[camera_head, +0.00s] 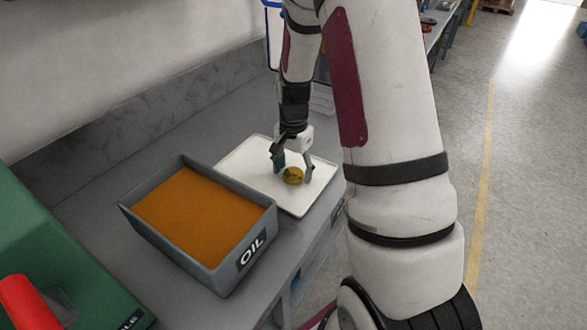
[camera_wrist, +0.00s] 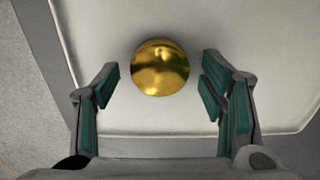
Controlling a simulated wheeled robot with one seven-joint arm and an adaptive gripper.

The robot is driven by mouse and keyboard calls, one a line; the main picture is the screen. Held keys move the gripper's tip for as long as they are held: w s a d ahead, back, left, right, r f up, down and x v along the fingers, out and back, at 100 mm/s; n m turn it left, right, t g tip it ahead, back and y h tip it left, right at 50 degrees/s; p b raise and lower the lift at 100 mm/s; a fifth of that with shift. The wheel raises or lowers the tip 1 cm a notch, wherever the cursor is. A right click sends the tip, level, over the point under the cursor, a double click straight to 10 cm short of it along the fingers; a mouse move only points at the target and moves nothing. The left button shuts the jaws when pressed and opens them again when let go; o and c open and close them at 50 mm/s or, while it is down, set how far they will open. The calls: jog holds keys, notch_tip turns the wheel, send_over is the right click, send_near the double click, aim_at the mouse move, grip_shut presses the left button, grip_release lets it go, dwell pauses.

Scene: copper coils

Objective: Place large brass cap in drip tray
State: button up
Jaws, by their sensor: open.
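The large brass cap (camera_head: 293,176) is a round, shiny gold piece on the white drip tray (camera_head: 317,196). In the wrist view the cap (camera_wrist: 160,67) sits between and just beyond my fingertips, with a gap on both sides. The tray (camera_wrist: 100,25) spreads under it with a pale floor and a low rim. My gripper (camera_head: 293,170) is over the tray with its fingers apart; it also shows open and empty in the wrist view (camera_wrist: 161,85), with green finger pads. The cap's underside is hidden.
A grey bin marked OIL (camera_head: 247,252), filled with orange-brown liquid, stands left of the tray. A green box (camera_head: 50,235) and a red object (camera_head: 27,300) are at the lower left. The grey bench (camera_head: 120,140) has bare room behind the bin.

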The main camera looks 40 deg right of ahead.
aim_at(293, 172)
notch_tip(293, 172, up, 12)
jog(key=s+a+r+n+t, duration=0.2)
jog(key=s+a+r+n, duration=0.4)
jog(key=s+a+r, duration=0.4)
jog(key=s+a+r+n, duration=0.1)
jog(key=s+a+n, duration=0.1)
jog(key=s, duration=0.5)
jog(key=s+a+r+n+t, duration=0.1)
jog(key=s+a+n, duration=0.2)
jog(key=s+n, duration=0.2)
jog(key=shift+s+a+r+n+t, duration=0.25)
jog(key=shift+s+r+n+t, duration=0.1)
jog(key=shift+s, duration=0.55)
jog(key=shift+r, duration=0.1)
jog(key=shift+r+t+p, duration=0.25)
jog(key=shift+r+p, duration=1)
jog(key=shift+r, duration=0.05)
jog(key=shift+s, duration=0.1)
